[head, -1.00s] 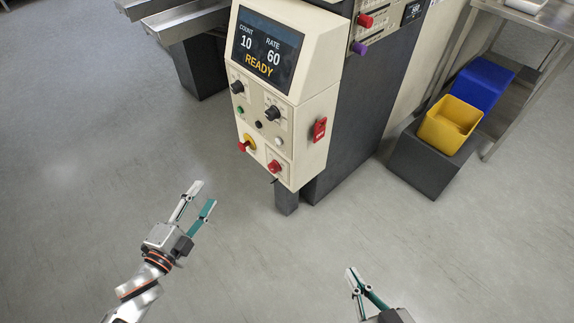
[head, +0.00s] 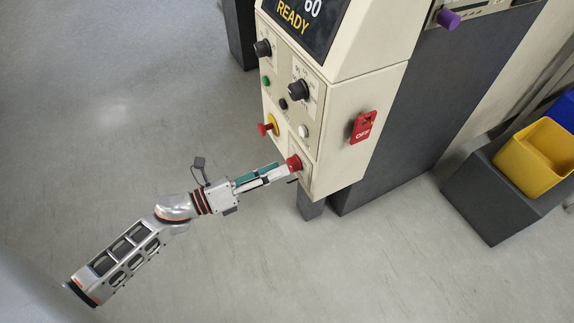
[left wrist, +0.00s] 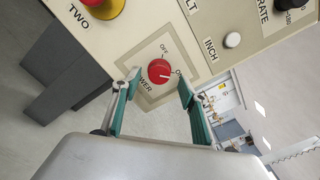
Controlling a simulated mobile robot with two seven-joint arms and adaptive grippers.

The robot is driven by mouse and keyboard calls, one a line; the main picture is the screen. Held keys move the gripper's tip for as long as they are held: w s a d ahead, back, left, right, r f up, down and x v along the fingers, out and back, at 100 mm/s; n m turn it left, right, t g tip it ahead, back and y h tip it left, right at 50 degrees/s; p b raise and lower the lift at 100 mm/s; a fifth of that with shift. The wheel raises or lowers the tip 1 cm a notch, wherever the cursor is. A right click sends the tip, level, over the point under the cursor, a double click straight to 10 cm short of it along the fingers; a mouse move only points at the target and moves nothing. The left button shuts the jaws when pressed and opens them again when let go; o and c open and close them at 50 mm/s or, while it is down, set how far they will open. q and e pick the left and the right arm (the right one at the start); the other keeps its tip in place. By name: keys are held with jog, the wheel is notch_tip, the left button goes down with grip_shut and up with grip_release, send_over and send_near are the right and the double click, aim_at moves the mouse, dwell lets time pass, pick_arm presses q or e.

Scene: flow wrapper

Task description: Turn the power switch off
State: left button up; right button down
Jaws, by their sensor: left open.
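The power switch is a red rotary knob (left wrist: 159,71) on a square plate low on the cream control panel. In the left wrist view its white mark points toward the ON label, and OFF is printed on the other side. The knob also shows in the head view (head: 293,163). My left gripper (head: 279,171) is at the panel's lower corner, right at the knob. In the left wrist view its teal-padded fingers (left wrist: 158,84) are open, one on each side of the knob. I cannot tell whether they touch it. My right gripper is out of view.
A red and yellow emergency button (head: 269,125), black dials (head: 299,90) and small buttons sit above. A red OFF tag (head: 363,127) is on the cabinet's side. Yellow (head: 537,158) and blue bins stand at right. The floor at left is clear.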

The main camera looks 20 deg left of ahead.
aim_at(289, 165)
pick_arm(q)
jog(key=shift+x, duration=1.65)
jog(key=c, duration=1.1)
